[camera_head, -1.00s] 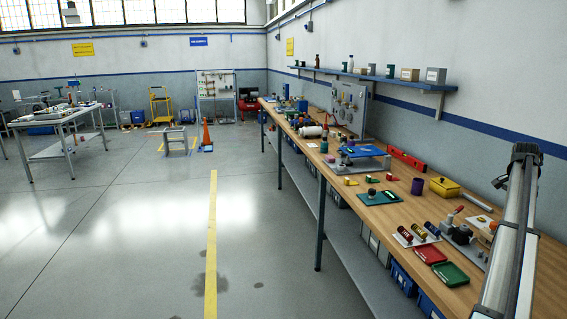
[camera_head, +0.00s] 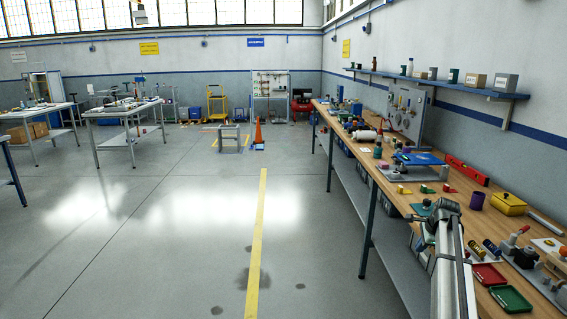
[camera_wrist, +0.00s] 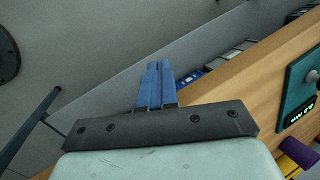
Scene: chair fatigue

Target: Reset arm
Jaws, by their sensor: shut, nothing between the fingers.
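My gripper (camera_wrist: 158,84) shows in the wrist view with its two blue fingers side by side, shut and empty. It hangs over the front edge of the wooden workbench (camera_wrist: 215,90), with the floor and the lower shelf below. In the head view my arm rises at the lower right, in front of the bench; the gripper's fingers cannot be made out there. A dark green board (camera_wrist: 299,85) with a dark object on it lies on the bench to the right of the fingers.
An orange cone (camera_head: 259,135) stands on the open floor to the left.

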